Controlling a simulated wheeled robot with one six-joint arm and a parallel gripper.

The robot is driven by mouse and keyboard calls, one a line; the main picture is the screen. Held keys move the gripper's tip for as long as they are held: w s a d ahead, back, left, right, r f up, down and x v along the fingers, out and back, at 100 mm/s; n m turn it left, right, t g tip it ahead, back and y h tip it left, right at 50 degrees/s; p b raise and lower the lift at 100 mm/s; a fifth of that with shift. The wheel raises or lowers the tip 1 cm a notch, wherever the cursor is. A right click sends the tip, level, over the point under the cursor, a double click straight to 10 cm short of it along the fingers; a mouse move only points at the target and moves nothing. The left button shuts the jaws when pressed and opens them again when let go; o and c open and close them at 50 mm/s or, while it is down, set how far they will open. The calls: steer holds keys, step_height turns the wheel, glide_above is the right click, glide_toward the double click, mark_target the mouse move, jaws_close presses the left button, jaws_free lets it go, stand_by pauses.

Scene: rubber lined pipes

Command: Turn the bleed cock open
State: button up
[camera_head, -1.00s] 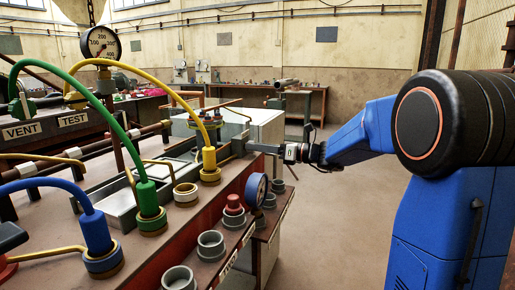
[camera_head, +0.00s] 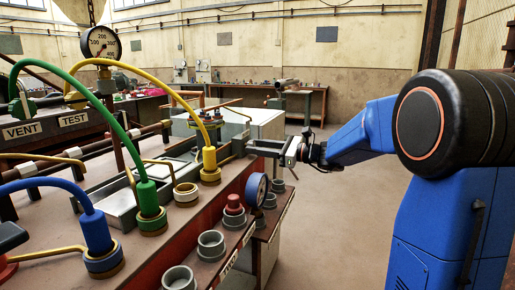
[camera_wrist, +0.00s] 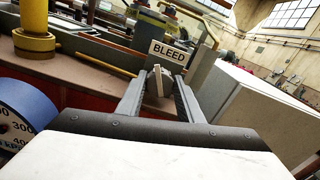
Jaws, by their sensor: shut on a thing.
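A cream sign reading BLEED (camera_wrist: 167,52) stands just beyond my fingertips in the wrist view. A small pale lever of the bleed cock (camera_wrist: 158,82) stands between my two fingers, below the sign. My gripper (camera_wrist: 160,88) is shut on this lever; the cock's body is mostly hidden behind the fingers. In the head view my gripper (camera_head: 250,146) reaches leftward to the far right end of the bench, where the lever is too small to make out.
A yellow hose fitting (camera_head: 209,158), a green one (camera_head: 147,197) and a blue one (camera_head: 97,232) stand along the bench. A blue-rimmed gauge (camera_head: 256,189) is close below my gripper. A pale box (camera_wrist: 258,108) lies to the right in the wrist view. The floor at right is clear.

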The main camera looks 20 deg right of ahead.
steer(key=n, duration=1.2)
steer(key=shift+s+a+f+n, duration=0.1)
steer(key=shift+f+n, duration=0.05)
steer(key=shift+n, duration=0.15)
stand_by(0.4)
steer(key=o, duration=1.1)
steer(key=shift+c, duration=0.2)
steer(key=shift+f, duration=0.1)
